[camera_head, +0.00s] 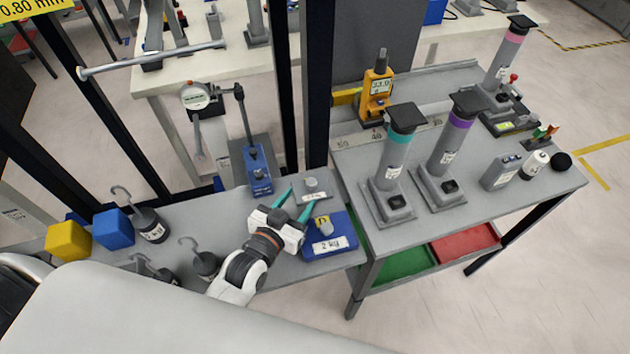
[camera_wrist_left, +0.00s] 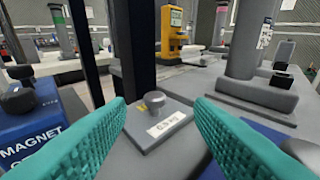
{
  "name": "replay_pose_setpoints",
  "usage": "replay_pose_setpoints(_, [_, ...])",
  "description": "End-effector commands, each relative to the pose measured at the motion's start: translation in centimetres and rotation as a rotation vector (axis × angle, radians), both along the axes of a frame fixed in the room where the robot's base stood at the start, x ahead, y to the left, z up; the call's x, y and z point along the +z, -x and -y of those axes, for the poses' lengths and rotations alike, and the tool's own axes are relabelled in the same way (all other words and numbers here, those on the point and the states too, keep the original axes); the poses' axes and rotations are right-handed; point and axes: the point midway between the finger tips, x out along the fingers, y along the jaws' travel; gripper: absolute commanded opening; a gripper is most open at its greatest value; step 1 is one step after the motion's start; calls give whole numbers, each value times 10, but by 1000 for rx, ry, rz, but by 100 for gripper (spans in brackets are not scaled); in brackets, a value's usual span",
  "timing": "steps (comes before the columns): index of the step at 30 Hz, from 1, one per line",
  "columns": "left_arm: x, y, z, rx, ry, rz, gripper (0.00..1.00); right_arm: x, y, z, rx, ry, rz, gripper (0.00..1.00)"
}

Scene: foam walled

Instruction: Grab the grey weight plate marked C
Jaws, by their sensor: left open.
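A grey weight plate (camera_head: 319,195) with a round knob lies on the grey bench. In the left wrist view the grey plate (camera_wrist_left: 142,130) shows a white label that looks like 0.5 kg and a small yellow mark whose letter I cannot read. My left gripper (camera_head: 303,196) is open, its teal fingers pointing toward the plate. In the left wrist view the plate shows between and just beyond the fingertips (camera_wrist_left: 160,104), with nothing gripped. My right gripper is not in view.
A blue 2 kg plate (camera_head: 345,229) lies close beside my left gripper. A blue magnet base (camera_head: 259,172) stands behind, by a dark upright post (camera_head: 317,90). Hooked weights (camera_head: 152,230), a blue cube (camera_head: 113,229) and a yellow cube (camera_head: 68,241) stand at left. Instruments crowd the right table.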

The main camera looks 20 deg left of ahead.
Motion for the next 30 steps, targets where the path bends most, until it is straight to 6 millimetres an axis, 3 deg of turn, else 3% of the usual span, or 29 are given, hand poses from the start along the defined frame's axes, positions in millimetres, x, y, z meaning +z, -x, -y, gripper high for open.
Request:
replay_pose_setpoints(3, [-3,-20,4,0,0,1,48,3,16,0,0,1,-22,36])
replay_pose_setpoints(7, [-6,-31,6,-1,0,0,48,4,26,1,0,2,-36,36])
replay_pose_setpoints(21, [-22,-80,9,-1,0,-1,48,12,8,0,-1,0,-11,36])
replay_pose_setpoints(30, [-24,-82,9,-1,0,-2,45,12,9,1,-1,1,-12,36])
